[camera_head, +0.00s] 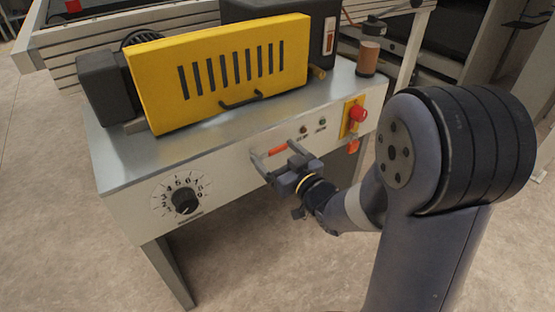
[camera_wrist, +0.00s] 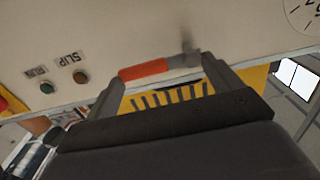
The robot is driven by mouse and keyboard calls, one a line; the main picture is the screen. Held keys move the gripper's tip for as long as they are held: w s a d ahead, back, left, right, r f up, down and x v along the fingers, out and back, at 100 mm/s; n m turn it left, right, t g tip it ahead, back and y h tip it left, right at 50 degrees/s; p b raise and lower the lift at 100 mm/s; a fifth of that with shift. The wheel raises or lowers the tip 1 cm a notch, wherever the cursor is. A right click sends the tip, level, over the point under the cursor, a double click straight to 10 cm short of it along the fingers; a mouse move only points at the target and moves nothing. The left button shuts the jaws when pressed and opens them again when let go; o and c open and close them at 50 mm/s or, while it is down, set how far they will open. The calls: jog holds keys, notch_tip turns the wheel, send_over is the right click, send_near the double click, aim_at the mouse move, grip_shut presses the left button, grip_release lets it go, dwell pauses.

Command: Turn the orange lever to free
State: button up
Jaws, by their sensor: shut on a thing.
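The orange lever (camera_head: 277,150) lies roughly level on the pale front panel of the machine, between the dial and the small lamps. In the wrist view, the orange lever (camera_wrist: 146,70) has a grey hub (camera_wrist: 186,60) at one end. My gripper (camera_head: 277,157) is at the panel, with one finger at each end of the lever. In the wrist view, my gripper (camera_wrist: 165,78) spans the lever lengthwise, shut on it. The exact finger contact is partly hidden. I cannot make out a free marking beside the lever.
A black knob (camera_head: 185,201) with a numbered dial is left on the panel. A red stop button (camera_head: 358,113) on a yellow plate is right. A yellow slotted cover (camera_head: 220,72) with a black handle (camera_head: 241,102) stands above. Open floor lies in front.

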jog(key=o, duration=1.2)
jog(key=p+v, duration=0.2)
jog(key=v, duration=0.8)
jog(key=shift+s+d, duration=0.25)
jog(key=shift+s, duration=0.1)
jog(key=b+x, duration=0.1)
jog(key=x, duration=1)
jog(key=shift+a+b, duration=0.1)
jog(key=shift+b, duration=0.3)
jog(key=shift+m+p, duration=0.3)
jog(key=shift+p, duration=0.15)
jog(key=shift+f+m, duration=0.15)
jog(key=shift+m, duration=0.25)
